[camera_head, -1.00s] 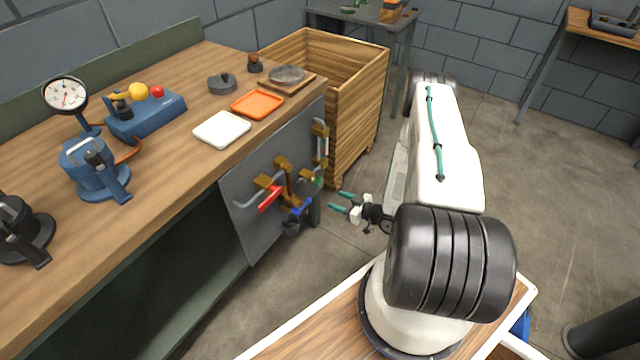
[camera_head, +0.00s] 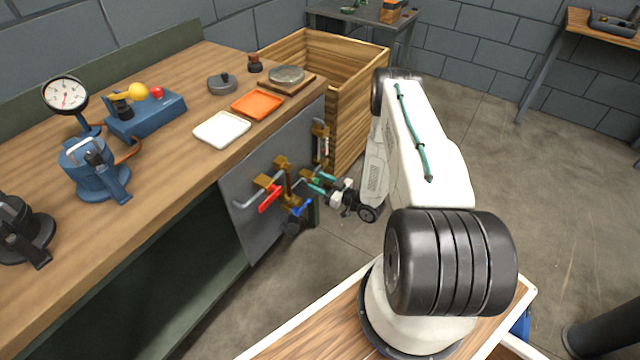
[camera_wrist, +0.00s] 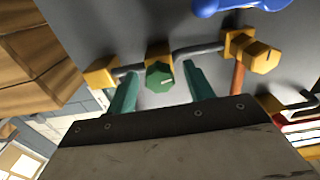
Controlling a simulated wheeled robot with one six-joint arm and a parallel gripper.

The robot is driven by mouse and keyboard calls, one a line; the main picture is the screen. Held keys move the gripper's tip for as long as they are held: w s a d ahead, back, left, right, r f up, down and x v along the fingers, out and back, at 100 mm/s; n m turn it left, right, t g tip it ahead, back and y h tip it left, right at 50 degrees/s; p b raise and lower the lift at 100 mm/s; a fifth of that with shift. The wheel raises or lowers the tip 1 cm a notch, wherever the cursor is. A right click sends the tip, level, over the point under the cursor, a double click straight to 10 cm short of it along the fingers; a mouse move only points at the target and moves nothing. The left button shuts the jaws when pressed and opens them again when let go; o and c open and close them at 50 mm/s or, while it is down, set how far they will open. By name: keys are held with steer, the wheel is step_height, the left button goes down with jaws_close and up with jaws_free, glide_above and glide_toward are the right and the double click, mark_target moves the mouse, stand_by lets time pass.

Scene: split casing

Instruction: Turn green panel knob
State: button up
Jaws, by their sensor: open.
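The green panel knob (camera_wrist: 159,76) shows in the wrist view on a brass valve body, in front of the grey panel (camera_head: 240,185). My gripper (camera_wrist: 158,84) is open, with one teal finger on each side of the knob. A gap shows between the knob and each finger, so I cannot see contact. In the head view my gripper (camera_head: 314,182) is at the right part of the panel, and its fingers and wrist largely hide the green knob.
A red handle (camera_head: 269,199) and a blue handle (camera_head: 302,208) sit on nearby brass valves and pipes. A wooden crate (camera_head: 350,120) stands just beyond the panel. The workbench top (camera_head: 175,165) overhangs the panel. Open floor lies to the right.

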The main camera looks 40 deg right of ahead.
steer(key=c, duration=1)
steer(key=shift+o, duration=0.2)
steer(key=shift+n, duration=2.3)
steer(key=o, duration=1)
steer(key=shift+c, duration=0.2)
steer(key=v, duration=0.7)
steer(key=shift+s, duration=0.4)
steer(key=shift+d, duration=0.1)
